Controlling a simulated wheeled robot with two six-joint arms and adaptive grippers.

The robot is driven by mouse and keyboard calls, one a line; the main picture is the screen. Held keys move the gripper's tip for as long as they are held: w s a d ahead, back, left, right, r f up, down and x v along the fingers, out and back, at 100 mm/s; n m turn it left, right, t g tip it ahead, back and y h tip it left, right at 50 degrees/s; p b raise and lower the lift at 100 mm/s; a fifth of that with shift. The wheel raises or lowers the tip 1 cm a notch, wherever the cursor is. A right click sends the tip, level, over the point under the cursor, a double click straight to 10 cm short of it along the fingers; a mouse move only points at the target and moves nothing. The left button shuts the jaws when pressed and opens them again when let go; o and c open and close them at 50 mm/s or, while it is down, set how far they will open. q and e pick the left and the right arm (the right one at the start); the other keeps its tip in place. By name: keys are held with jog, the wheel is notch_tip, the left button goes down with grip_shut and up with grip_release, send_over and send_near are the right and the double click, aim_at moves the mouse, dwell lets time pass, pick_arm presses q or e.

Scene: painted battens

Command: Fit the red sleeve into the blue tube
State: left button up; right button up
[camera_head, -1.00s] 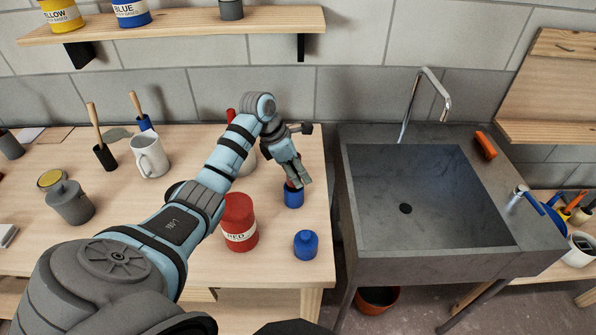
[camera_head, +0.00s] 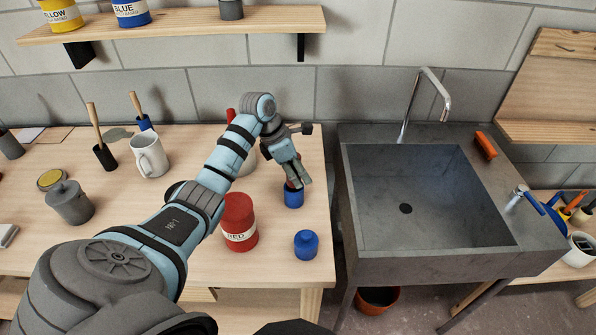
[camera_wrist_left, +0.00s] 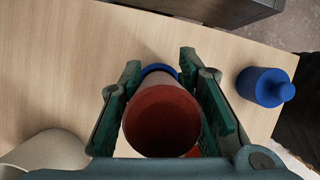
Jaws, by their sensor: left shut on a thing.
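My left gripper (camera_head: 296,182) is shut on the red sleeve (camera_wrist_left: 162,118), whose round open end faces the camera in the left wrist view. The blue tube (camera_head: 293,198) stands upright on the wooden table, directly below the gripper near the table's right edge. In the left wrist view the blue tube's rim (camera_wrist_left: 160,68) shows at the far end of the sleeve, between the fingers. The sleeve's lower end is hidden, so I cannot tell how deep it sits in the tube. My right gripper is not in view.
A blue bottle-shaped piece (camera_head: 306,245) stands in front of the tube, and a red paint jar (camera_head: 239,222) stands to its left. A white mug (camera_head: 150,156) and a grey jar (camera_head: 70,203) are further left. The sink (camera_head: 430,200) lies right of the table.

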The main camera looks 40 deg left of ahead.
pick_arm(q)
jog(key=shift+f+b, duration=0.7)
jog(key=shift+f, duration=0.2)
jog(key=o, duration=1.2)
jog(key=v, duration=1.2)
